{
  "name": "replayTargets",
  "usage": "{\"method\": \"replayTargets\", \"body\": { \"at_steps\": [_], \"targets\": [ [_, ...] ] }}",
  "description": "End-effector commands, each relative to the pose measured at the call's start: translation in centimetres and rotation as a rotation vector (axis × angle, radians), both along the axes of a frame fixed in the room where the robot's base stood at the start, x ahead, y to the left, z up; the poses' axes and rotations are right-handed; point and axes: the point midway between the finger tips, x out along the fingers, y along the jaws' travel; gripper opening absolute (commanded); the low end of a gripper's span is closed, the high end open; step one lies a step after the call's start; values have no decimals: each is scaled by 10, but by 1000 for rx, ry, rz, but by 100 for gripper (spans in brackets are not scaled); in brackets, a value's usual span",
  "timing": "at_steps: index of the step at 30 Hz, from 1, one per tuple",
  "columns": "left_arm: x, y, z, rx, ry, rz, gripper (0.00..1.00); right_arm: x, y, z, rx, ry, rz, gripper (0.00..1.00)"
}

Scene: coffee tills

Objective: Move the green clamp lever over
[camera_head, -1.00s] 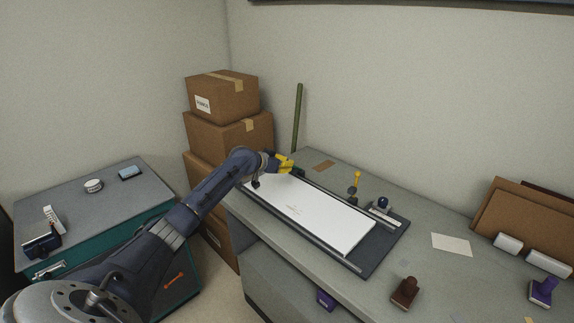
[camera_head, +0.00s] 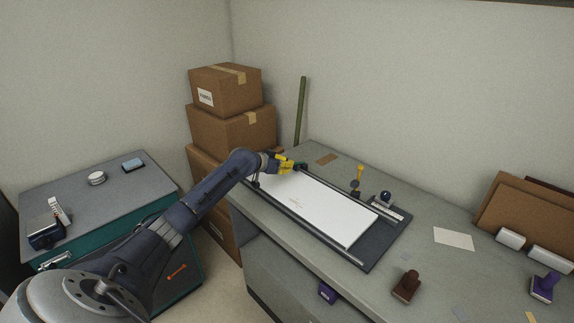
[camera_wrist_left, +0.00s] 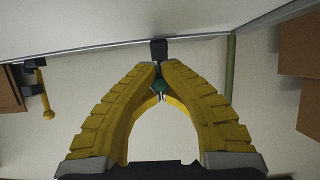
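The green clamp lever (camera_wrist_left: 160,86) shows in the left wrist view as a small dark green end between my yellow fingertips, with a black piece just beyond it. In the head view its dark green part (camera_head: 301,166) sits at the far left end of the dark flat device with the white sheet (camera_head: 305,205). My left gripper (camera_head: 293,164) reaches over that end. In the left wrist view its fingers (camera_wrist_left: 161,72) curve together and nearly meet around the green end, which they partly hide. My right gripper is not in view.
A yellow-topped lever (camera_head: 360,172) and a dark round knob (camera_head: 385,197) stand at the device's right end. A green pole (camera_head: 301,110) rises behind the table. Stacked cardboard boxes (camera_head: 230,130) stand left of it. A brown stamp (camera_head: 407,286) stands at the front.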

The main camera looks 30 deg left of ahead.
Motion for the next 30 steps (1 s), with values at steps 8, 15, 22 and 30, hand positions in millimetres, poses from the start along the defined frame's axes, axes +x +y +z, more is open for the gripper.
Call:
{"method": "replayTargets", "body": {
  "at_steps": [8, 15, 22, 30],
  "targets": [
    [-3, 0, -11, -1, 4, 0, 0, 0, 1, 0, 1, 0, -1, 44],
    [-4, 0, -13, 0, 2, -1, 0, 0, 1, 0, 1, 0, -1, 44],
    [-4, 0, -12, 0, 2, -1, 23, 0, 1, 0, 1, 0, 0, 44],
    [-4, 0, -11, 0, 0, 0, 39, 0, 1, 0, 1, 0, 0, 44]
  ]
}}
